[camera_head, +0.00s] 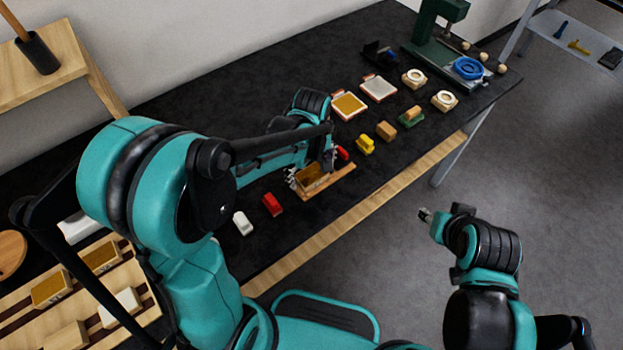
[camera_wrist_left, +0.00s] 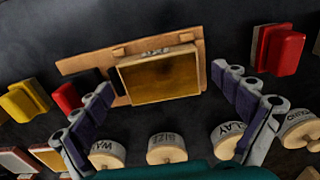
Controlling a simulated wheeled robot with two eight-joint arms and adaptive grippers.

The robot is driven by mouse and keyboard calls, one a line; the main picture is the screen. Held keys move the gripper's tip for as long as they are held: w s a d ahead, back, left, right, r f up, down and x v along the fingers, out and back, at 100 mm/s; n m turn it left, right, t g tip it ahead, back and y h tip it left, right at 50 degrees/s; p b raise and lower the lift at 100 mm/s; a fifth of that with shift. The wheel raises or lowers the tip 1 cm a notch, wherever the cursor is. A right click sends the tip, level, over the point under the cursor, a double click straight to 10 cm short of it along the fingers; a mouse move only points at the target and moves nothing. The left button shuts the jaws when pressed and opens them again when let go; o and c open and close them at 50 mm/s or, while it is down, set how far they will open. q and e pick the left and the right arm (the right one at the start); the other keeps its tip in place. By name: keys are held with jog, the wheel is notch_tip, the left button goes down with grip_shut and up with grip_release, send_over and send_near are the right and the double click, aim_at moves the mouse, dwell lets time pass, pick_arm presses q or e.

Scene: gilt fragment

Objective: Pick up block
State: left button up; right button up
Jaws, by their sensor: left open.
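A gold-brown topped block (camera_wrist_left: 160,76) with pale wooden sides lies on a wooden board (camera_wrist_left: 78,64) in the left wrist view. In the head view the block (camera_head: 313,174) shows partly beneath my left gripper (camera_head: 310,180), on the board (camera_head: 336,184) near the table's front edge. My left gripper (camera_wrist_left: 162,88) is open, with its fingers spread on either side of the block, apart from it in the wrist view. My right gripper (camera_head: 425,215) is beyond the table's front edge, over the floor; its jaws are too small to read.
A red piece (camera_head: 272,204) and a white piece (camera_head: 242,223) lie left of the board. Yellow (camera_head: 366,145) and tan (camera_head: 386,131) pieces lie to its right. Round labelled wooden pieces (camera_wrist_left: 166,148) show low in the wrist view. A green stand (camera_head: 432,37) is at the far end.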

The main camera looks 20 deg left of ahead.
pick_arm(q)
jog(key=c, duration=1.3)
jog(key=shift+o, duration=0.2)
jog(key=shift+r, duration=0.15)
